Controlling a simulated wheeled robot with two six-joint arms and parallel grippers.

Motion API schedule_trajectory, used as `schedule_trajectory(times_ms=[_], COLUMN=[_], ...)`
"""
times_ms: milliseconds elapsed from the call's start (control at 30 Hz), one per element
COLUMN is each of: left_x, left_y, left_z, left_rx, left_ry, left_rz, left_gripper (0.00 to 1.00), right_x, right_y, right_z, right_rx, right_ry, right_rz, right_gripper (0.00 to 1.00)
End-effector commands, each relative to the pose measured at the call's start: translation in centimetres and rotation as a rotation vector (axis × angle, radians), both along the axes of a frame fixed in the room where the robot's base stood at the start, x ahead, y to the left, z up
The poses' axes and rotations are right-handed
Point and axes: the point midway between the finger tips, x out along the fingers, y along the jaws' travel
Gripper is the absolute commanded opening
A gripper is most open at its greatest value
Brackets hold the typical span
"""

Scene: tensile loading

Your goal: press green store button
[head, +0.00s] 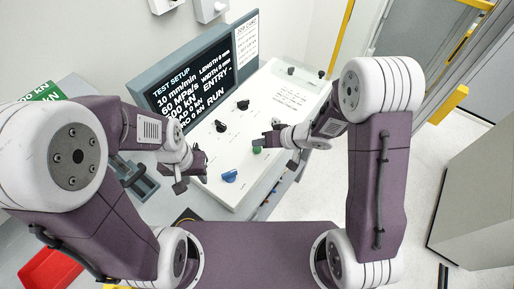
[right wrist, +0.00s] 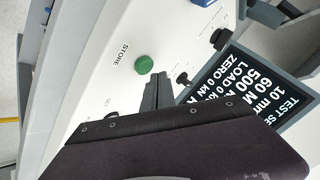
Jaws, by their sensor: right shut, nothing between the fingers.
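The green store button (head: 257,150) is a round cap on the sloped white control panel (head: 225,150). In the right wrist view the green button (right wrist: 144,64) sits beside the printed word STORE. My right gripper (head: 264,141) is shut and empty, over the panel close to the button. In the right wrist view its fingertips (right wrist: 158,78) appear just beside the button; I cannot tell whether they touch it. My left gripper (head: 194,176) hovers near the panel's left edge, and its finger gap is unclear.
A display (head: 190,85) with test setup text stands behind the panel. Several black knobs and a blue knob (head: 229,176) stick up from the panel. A red bin (head: 50,268) is at the lower left. Open floor lies at the right, near a grey cabinet (head: 480,185).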

Motion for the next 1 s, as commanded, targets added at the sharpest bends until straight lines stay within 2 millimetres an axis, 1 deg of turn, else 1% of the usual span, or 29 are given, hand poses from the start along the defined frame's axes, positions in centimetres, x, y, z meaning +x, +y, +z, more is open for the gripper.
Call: schedule_trajectory(times_ms=[567,833,1000], left_x=[0.0,0.0,0.0], left_y=[0.0,0.0,0.0], left_z=[0.0,-0.11,-0.1], left_rx=[0.0,0.0,0.0], left_ry=[0.0,0.0,0.0], left_rz=[0.0,0.0,0.0], left_gripper=[0.36,0.36,0.36], right_x=[0.0,-0.01,0.0], right_y=[0.0,-0.01,0.0], right_z=[-0.02,-0.83,-0.83], right_rx=[0.0,0.0,0.0], right_ry=[0.0,0.0,0.0], right_rz=[0.0,0.0,0.0], right_gripper=[0.0,0.0,0.0])
